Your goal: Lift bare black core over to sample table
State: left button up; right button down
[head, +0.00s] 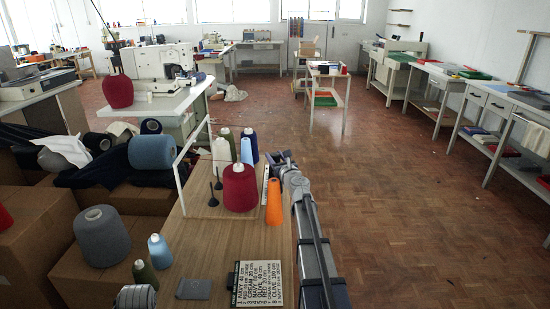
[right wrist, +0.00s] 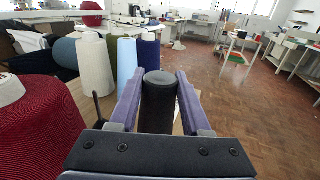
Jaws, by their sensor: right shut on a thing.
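In the right wrist view the bare black core (right wrist: 158,103) stands upright, a plain dark cylinder between the two purple-grey fingers of my right gripper (right wrist: 160,98). The fingers are shut on its sides. Its lower end is hidden behind the gripper body. In the head view my right gripper (head: 279,160) is at the far right corner of the wooden table (head: 225,243), just beyond the orange cone (head: 274,203); the core is hard to make out there. I cannot tell which table is the sample table.
Red (head: 240,188), cream (head: 221,156) and blue cones stand close left of my right gripper. A white thread frame (head: 178,181), black spindles (head: 213,193) and a lettered card (head: 260,283) are on the table. Open parquet floor (head: 400,190) lies to the right, with white tables (head: 435,88) beyond.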

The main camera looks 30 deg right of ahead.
jog(key=shift+f+b, duration=0.3)
jog(key=shift+b, duration=0.05)
jog(key=shift+c, duration=1.4)
grip_release()
jog(key=shift+r, duration=0.1)
notch_tip(320, 180, up, 10)
jog(key=p, duration=1)
